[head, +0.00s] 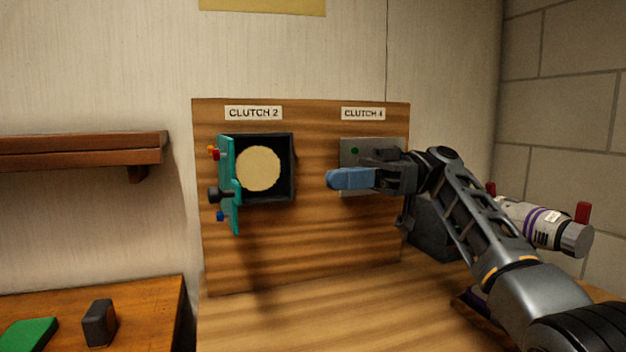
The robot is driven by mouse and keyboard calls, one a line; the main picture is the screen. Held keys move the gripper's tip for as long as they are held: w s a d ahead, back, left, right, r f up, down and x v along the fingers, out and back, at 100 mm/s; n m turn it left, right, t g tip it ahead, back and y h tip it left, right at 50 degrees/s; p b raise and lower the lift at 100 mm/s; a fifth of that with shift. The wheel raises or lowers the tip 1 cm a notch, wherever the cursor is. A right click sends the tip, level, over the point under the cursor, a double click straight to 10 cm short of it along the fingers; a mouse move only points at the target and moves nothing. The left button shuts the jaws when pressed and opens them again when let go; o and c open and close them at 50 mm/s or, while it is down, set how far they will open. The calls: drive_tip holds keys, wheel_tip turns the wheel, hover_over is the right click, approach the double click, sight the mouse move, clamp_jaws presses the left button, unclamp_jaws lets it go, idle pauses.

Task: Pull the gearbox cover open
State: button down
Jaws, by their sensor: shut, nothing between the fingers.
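A teal cover (230,185) with a black knob stands swung out at the left side of a dark square box (292,168) under the label CLUTCH 2. A round cream disc (258,168) shows inside the box. I take this teal piece to be the gearbox cover. My gripper (332,180), with blue fingertips, is to the right of the box and apart from the cover. It is shut and empty, pointing left in front of a grey panel (355,148) labelled CLUTCH 4. The gripper hides part of that panel.
The upright wooden board (325,250) carries both clutches. A white and purple cylinder (540,222) lies at the right behind my arm. A shelf (80,150) juts out at left. A dark block (99,323) and a green piece (28,334) sit lower left.

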drive_tip(key=p+x, duration=0.2)
drive_tip(key=x, duration=1)
drive_tip(key=shift+a, duration=0.4)
drive_tip(key=shift+s, duration=0.15)
